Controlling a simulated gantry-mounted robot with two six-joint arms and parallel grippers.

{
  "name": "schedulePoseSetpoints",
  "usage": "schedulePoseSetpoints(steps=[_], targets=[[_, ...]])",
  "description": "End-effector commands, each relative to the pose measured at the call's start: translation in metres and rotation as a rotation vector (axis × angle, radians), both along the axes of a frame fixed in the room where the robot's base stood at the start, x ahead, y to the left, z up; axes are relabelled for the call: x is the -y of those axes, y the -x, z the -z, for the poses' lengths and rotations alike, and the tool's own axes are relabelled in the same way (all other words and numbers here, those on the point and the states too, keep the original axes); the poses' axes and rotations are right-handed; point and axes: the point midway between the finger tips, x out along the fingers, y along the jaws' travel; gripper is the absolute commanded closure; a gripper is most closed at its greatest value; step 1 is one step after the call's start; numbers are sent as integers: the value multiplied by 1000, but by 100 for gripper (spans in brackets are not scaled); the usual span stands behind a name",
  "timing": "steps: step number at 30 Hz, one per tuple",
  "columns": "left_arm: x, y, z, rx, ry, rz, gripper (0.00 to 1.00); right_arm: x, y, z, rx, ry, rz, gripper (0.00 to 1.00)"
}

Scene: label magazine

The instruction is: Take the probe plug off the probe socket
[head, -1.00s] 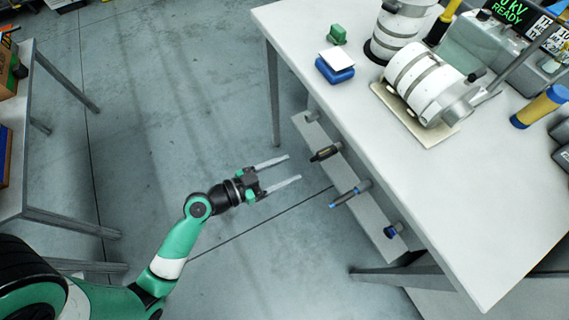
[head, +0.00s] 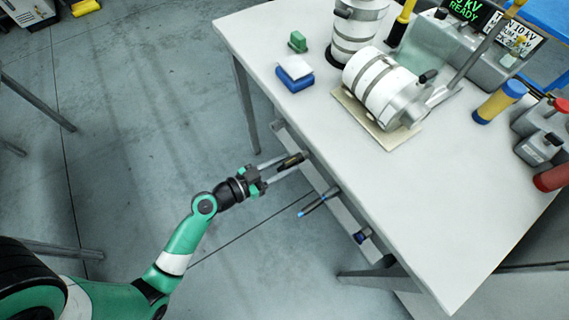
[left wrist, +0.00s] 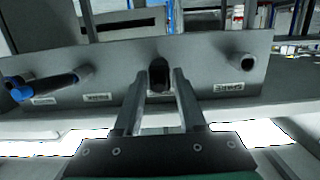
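My left gripper (head: 284,165) reaches from the left to the panel under the bench edge. Its two fingers lie on either side of a dark plug (head: 292,160), which sits at the panel. In the left wrist view the dark plug (left wrist: 159,75) stands between the fingertips (left wrist: 161,80), with narrow gaps beside it, so the fingers look open. The plug hides its socket. A blue-and-black plug (left wrist: 45,86) is in the position to the left; it also shows in the head view (head: 318,202). I cannot read which plug is labelled probe. My right gripper is not in view.
The panel (left wrist: 105,72) also has an empty grey socket (left wrist: 243,65) labelled SPARE at right. A further blue-ended fitting (head: 362,235) is lower down. The white bench top (head: 370,180) overhangs close by, carrying white cylinders (head: 385,85).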

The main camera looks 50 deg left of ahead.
Motion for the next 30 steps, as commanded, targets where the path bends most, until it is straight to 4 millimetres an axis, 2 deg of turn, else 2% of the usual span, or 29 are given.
schedulePoseSetpoints(steps=[1, 6, 14, 30], targets=[[0, 0, 0, 0, 0, 0, 71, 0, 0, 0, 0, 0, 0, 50], [0, 0, 0, 0, 0, 0, 100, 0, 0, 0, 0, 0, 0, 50], [0, 1, 0, 1, 0, 0, 100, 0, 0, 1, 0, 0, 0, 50], [-4, 26, 1, 1, 0, -2, 100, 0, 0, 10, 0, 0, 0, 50]])
